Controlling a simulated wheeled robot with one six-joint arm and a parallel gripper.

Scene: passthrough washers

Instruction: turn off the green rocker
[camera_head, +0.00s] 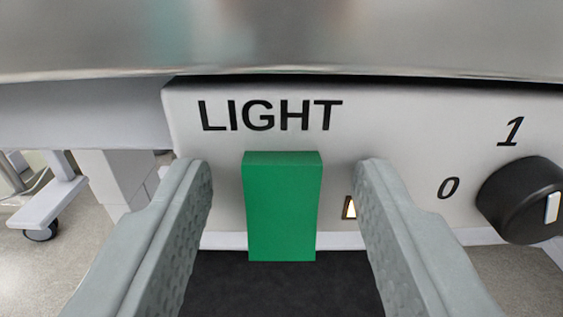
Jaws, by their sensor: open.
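The green rocker (283,207) is on a pale panel (400,120), under the black word LIGHT. It fills the middle of the view. My gripper (282,175) is open, with one grey finger on each side of the rocker and a gap on both sides. Nothing is held between the fingers. A small lit indicator (349,208) shows on the panel to the right of the rocker, partly covered by the right finger.
A black knob (522,200) with a pale pointer sticks out at the right, near the marks 0 and 1. A metal surface (280,40) overhangs the panel along the top. A white wheeled stand (50,205) is at the left on the floor.

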